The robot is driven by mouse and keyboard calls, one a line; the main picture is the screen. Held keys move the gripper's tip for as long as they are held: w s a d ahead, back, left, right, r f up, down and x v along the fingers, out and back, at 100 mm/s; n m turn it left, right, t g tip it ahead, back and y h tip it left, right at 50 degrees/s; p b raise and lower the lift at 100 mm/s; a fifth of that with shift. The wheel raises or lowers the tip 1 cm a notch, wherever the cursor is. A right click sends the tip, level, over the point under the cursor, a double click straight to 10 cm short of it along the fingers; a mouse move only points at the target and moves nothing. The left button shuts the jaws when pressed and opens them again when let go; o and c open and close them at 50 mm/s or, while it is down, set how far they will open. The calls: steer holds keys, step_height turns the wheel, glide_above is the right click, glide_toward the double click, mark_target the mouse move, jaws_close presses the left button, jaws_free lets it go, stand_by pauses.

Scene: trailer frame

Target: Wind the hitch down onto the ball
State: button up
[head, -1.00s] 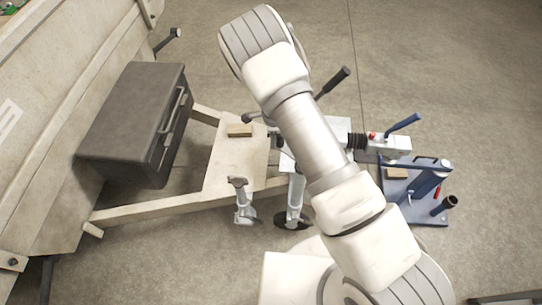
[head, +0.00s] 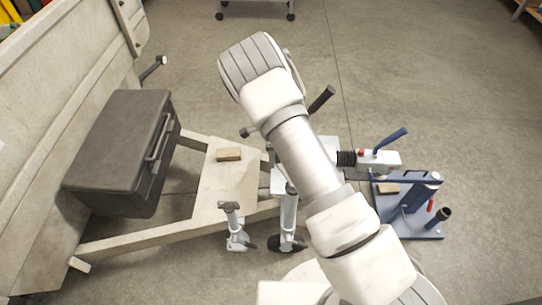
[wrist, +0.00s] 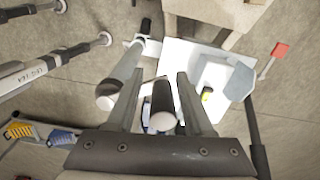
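The silver hitch (head: 378,160) with its blue handle (head: 391,139) and black bellows is at the front of the trailer frame in the head view. It is over or beside a blue stand (head: 415,228); the ball cannot be made out. A jockey wheel (head: 287,243) stands on the floor below its grey tube (head: 289,212); my arm hides its top. My gripper is hidden in the head view. In the wrist view my gripper (wrist: 160,76) is open, with a dark, pale-ended handle (wrist: 162,121) between its fingers in the picture; gaps show on both sides.
A second grey prop (head: 234,226) stands left of the jockey wheel. A wooden block (head: 229,154) lies on the trailer frame (head: 150,238). A dark toolbox (head: 120,140) sits at left. A black-gripped lever (head: 321,99) sticks up beside my arm.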

steer(key=o, duration=0.7)
steer(key=shift+r, duration=0.1)
step_height(320, 180, up, 8)
steer(key=p, duration=0.4)
steer(key=shift+p, duration=0.4)
steer(key=shift+a, duration=0.1)
